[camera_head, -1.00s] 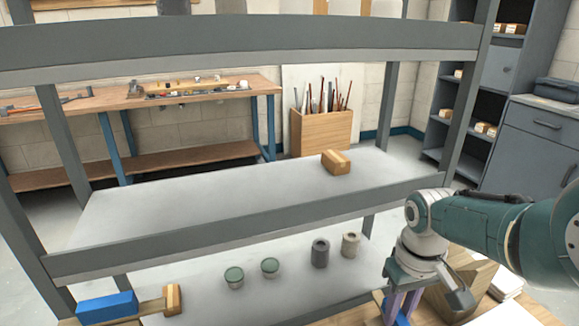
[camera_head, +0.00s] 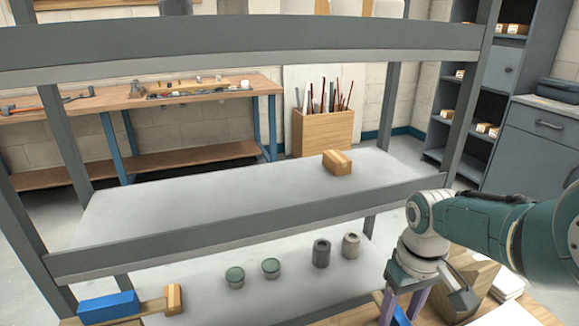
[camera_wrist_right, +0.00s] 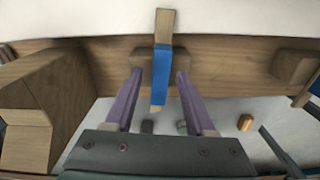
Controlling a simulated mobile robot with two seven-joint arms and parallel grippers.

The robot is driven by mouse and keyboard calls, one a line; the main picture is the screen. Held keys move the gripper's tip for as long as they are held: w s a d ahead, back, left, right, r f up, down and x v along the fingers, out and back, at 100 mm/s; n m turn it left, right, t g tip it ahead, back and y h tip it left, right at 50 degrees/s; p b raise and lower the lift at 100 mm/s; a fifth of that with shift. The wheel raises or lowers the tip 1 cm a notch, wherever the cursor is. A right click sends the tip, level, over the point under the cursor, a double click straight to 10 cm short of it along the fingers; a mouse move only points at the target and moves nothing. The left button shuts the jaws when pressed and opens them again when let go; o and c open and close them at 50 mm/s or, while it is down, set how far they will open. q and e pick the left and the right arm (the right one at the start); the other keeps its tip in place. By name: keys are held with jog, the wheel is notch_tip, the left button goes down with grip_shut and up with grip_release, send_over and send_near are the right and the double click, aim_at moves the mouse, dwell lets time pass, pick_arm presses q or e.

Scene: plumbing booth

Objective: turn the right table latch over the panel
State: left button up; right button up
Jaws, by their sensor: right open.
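The right table latch (camera_wrist_right: 161,75) is a bar with a blue middle and bare wooden ends, mounted by a wooden block on the table edge. In the right wrist view it lies crosswise to the edge, its upper end overlapping the white panel (camera_wrist_right: 230,18). My right gripper (camera_wrist_right: 160,86) is open, with one purple finger on each side of the blue part and visible gaps. In the head view my right gripper (camera_head: 403,306) is at the lower right, and a bit of blue shows between its fingers. My left gripper is out of view.
Another blue latch (camera_head: 107,307) lies at the lower left. A grey rack (camera_head: 230,235) stands ahead, with green and grey cylinders on its lower shelf and a wooden block (camera_head: 337,162) above. A wooden box (camera_wrist_right: 40,90) stands left of my gripper in the wrist view.

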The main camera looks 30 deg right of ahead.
aim_at(400, 315)
notch_tip(400, 315, up, 9)
jog(key=p, duration=0.6)
jog(key=shift+p, duration=0.3)
jog(key=shift+r, duration=0.5)
